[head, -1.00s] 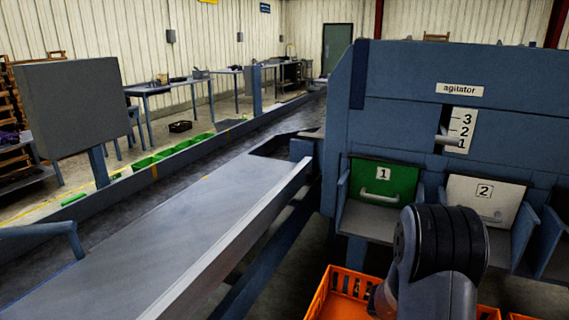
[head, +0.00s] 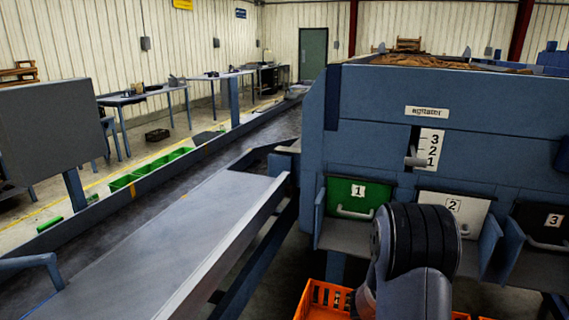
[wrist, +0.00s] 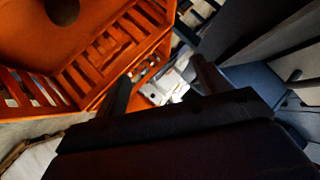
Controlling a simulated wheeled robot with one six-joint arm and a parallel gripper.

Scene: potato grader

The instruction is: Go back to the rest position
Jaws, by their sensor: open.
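My gripper (wrist: 163,85) shows in the wrist view with its two dark fingers spread apart. I see nothing held between them. Beyond the fingers is a small bright whitish patch that I cannot identify. In the head view my arm's dark, rounded joint stands at the lower right in front of the grader, and the gripper itself is out of sight there. An orange crate (head: 321,299) is partly hidden behind the arm. Orange slatted crate walls (wrist: 130,40) fill the upper left of the wrist view, with a dark round shape inside at the top.
The blue grader (head: 385,90) carries a lever scale (head: 431,149) and chutes with a green door 1 (head: 346,193), white door 2 (head: 455,208) and black door 3 (head: 541,222). A grey conveyor (head: 170,235) runs at left, beside a grey panel (head: 50,125). Green bins (head: 150,170) lie beyond.

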